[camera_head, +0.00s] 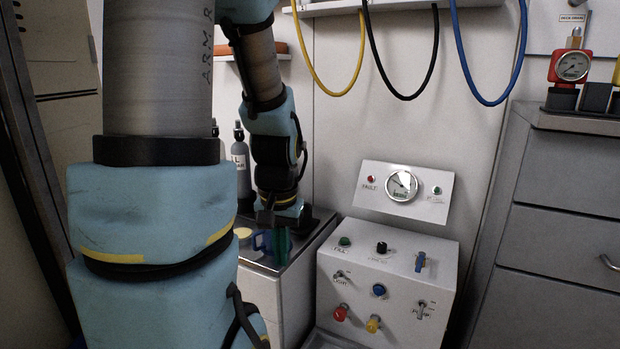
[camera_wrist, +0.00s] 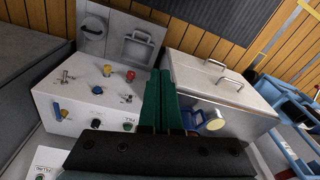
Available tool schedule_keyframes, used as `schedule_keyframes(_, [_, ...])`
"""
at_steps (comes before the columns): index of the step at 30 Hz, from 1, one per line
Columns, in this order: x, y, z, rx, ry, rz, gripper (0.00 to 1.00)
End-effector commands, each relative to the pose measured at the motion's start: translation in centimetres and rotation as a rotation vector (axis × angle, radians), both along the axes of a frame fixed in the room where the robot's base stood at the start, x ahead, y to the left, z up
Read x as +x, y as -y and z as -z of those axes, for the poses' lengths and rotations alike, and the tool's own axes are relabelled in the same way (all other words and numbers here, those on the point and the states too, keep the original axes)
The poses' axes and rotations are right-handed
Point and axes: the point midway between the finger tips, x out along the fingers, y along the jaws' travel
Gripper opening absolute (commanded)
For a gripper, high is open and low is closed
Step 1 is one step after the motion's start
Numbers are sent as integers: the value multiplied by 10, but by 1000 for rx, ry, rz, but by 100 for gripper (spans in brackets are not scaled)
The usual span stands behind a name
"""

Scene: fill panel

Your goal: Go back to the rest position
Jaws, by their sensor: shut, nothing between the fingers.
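My gripper (camera_head: 281,243) hangs at the end of my blue arm in the head view, left of the white fill panel (camera_head: 390,281). Its green fingers (camera_wrist: 167,95) are shut together with nothing between them. They point over the area beside the panel. The panel carries a green button (camera_head: 345,241), a black knob, a blue switch (camera_head: 420,262), a blue button (camera_head: 378,290), toggles, and red (camera_head: 340,313) and yellow (camera_head: 373,324) knobs. Its raised back board holds a gauge (camera_head: 401,185). In the wrist view the panel (camera_wrist: 90,90) appears inverted, left of the fingers, apart from them.
Yellow, black and blue hoses (camera_head: 487,100) hang above the panel. A grey drawer cabinet (camera_head: 560,200) with a red gauge (camera_head: 571,67) stands at right.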

Motion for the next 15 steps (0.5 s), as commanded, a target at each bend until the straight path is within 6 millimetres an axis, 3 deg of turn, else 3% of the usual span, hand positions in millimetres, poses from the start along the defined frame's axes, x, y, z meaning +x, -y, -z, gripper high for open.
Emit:
schedule_keyframes(4, [-22, -12, -16, -51, 41, -147, 0])
schedule_keyframes(15, [-19, -10, -97, -47, 35, -130, 0])
